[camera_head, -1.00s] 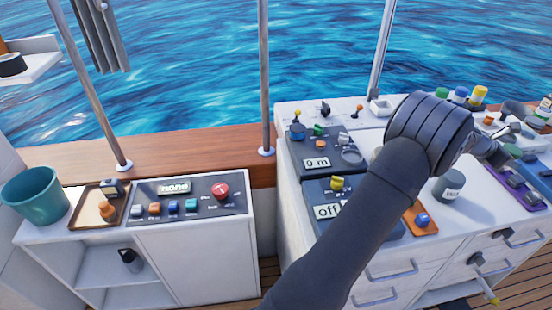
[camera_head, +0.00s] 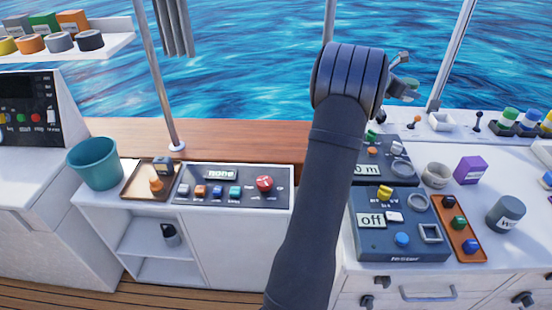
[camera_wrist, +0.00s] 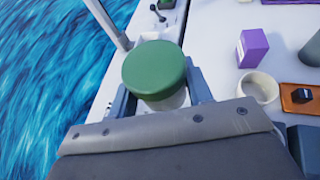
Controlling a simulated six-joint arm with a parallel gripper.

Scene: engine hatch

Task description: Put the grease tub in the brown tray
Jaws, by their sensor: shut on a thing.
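My gripper (camera_wrist: 160,97) is shut on a tub with a green lid (camera_wrist: 154,68) and a pale body, taken as the grease tub; no label shows. In the head view the gripper (camera_head: 404,84) is partly hidden behind my wrist, and a bit of the green lid (camera_head: 411,87) shows beside it. The tub is held up near the back edge of the right counter. The brown tray (camera_head: 135,190) lies on the left cabinet, far to the left of my gripper. A dark block-like item and an orange-topped item stand in it.
A teal bucket (camera_head: 94,163) stands left of the brown tray, and a button panel (camera_head: 228,186) right of it. A metal post (camera_head: 168,85) rises behind. The right counter holds an orange tray (camera_head: 472,243), a purple box (camera_head: 470,170) and a grey tub (camera_head: 506,214).

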